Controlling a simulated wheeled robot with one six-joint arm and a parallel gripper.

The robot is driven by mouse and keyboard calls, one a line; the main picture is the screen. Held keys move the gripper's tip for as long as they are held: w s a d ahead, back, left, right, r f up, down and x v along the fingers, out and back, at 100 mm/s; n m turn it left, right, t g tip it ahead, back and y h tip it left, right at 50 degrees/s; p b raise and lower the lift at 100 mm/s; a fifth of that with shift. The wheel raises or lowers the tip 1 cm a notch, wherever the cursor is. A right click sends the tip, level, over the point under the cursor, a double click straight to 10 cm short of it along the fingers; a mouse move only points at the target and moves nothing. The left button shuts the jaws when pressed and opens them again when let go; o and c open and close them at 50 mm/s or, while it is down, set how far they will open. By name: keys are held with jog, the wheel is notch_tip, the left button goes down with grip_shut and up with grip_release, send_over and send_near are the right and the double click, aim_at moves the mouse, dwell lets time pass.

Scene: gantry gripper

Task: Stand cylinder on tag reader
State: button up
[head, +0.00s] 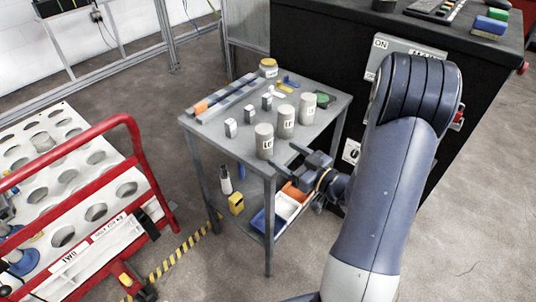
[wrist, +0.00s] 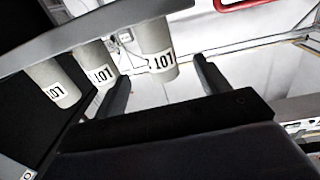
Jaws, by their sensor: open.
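Three grey cylinders with white labels stand upright in a row on the grey cart top (head: 222,131): a near one (head: 264,145), a middle one (head: 286,125) and a far one (head: 307,112). My gripper (head: 284,156) is open and empty, just right of the near cylinder at the cart's front edge. In the wrist view, which shows things upside down, a labelled cylinder (wrist: 157,45) lies between the directions of the two fingers (wrist: 160,76), beyond their tips. Two more cylinders show at its left. I cannot pick out the tag reader for certain.
Small white-labelled blocks (head: 231,128), a jar (head: 268,67), a green round item (head: 322,99) and long bars (head: 222,98) share the cart top. Bins (head: 290,203) sit on its lower shelf. A black cabinet (head: 320,48) stands behind, a red-railed rack (head: 75,205) at left.

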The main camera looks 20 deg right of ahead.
aim_at(260, 135)
jog(key=b+x, duration=0.1)
jog(key=x, duration=0.2)
jog(key=b+x, duration=0.1)
jog(key=x, duration=0.3)
jog(key=r+b+x, duration=0.1)
jog(key=x, duration=0.2)
jog(key=shift+w, duration=0.4)
